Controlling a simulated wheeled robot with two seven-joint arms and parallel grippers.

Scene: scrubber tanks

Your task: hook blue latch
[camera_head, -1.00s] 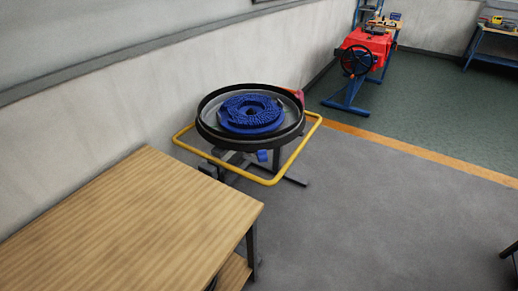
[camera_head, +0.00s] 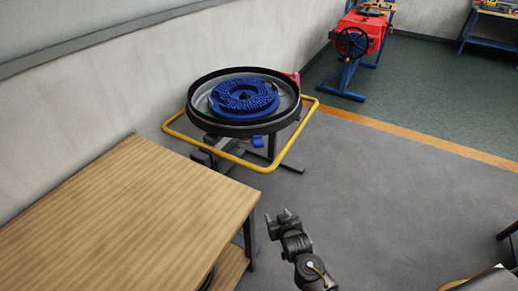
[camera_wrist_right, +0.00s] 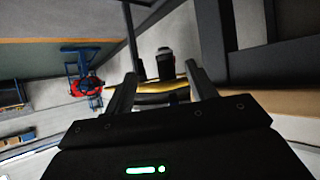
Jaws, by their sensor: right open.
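The scrubber has a round dark-rimmed tank (camera_head: 196,118) with a blue ribbed disc (camera_head: 244,97) inside and a yellow rail (camera_head: 228,160) around it. A small blue part (camera_head: 258,142), which looks like the latch, hangs under the rim on the near side. My right gripper (camera_head: 282,216) is in front of the scrubber and to the right of the wooden table, apart from both. In the right wrist view its fingers (camera_wrist_right: 160,95) are spread, with a yellow bar (camera_wrist_right: 150,88) and a small dark blue spot beyond them. My left gripper is out of view.
A wooden table (camera_head: 130,215) fills the lower left, close to the scrubber. A red machine with a handwheel (camera_head: 362,33) stands at the back. The grey floor (camera_head: 390,195) to the right is clear. Dark furniture edges show at the lower right.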

